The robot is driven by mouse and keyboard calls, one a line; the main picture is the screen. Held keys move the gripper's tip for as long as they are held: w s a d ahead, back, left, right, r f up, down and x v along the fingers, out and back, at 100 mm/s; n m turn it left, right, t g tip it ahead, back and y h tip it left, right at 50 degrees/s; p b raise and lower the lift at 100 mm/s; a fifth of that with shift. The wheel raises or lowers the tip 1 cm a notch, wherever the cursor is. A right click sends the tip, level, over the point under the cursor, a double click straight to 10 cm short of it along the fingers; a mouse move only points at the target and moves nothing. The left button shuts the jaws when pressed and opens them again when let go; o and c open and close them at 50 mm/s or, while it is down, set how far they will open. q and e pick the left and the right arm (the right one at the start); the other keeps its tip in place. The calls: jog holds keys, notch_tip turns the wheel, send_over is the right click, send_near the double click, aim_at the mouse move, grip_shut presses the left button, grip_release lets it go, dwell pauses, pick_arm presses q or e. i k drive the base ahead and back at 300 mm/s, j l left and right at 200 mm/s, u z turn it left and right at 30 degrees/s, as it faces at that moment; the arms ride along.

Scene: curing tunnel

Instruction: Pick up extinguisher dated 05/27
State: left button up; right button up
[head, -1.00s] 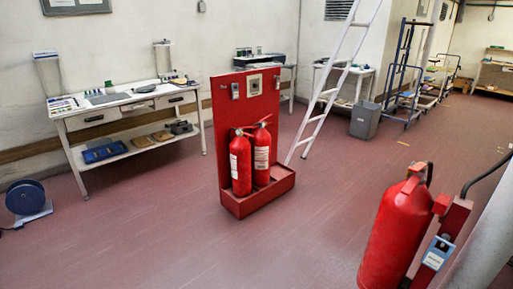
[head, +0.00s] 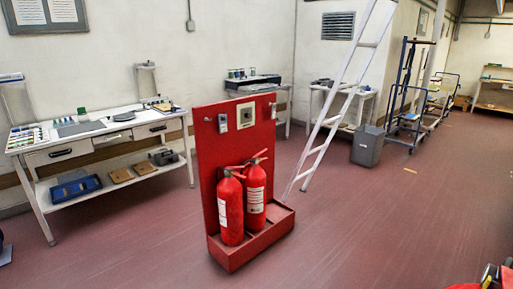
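Two red fire extinguishers stand upright side by side on a red stand with a tall back panel (head: 207,165) and a low tray base (head: 270,237). The left extinguisher (head: 230,215) has a pale label turned to the left. The right extinguisher (head: 256,188) has a white label on its front. The dates on the labels are too small to read. Part of another red object (head: 465,287) shows at the bottom right corner, mostly cut off. Neither of my grippers is in view.
A white workbench (head: 95,150) with a lower shelf stands along the left wall. A ladder (head: 335,110) leans behind the stand, near a grey bin (head: 367,146). Trolleys (head: 405,120) stand at the back right. The red floor (head: 390,225) right of the stand is clear.

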aim_at(229, 189)
jog(key=i, duration=2.85)
jog(key=i+u, duration=0.2)
jog(key=i, duration=0.3)
jog(key=u, duration=0.15)
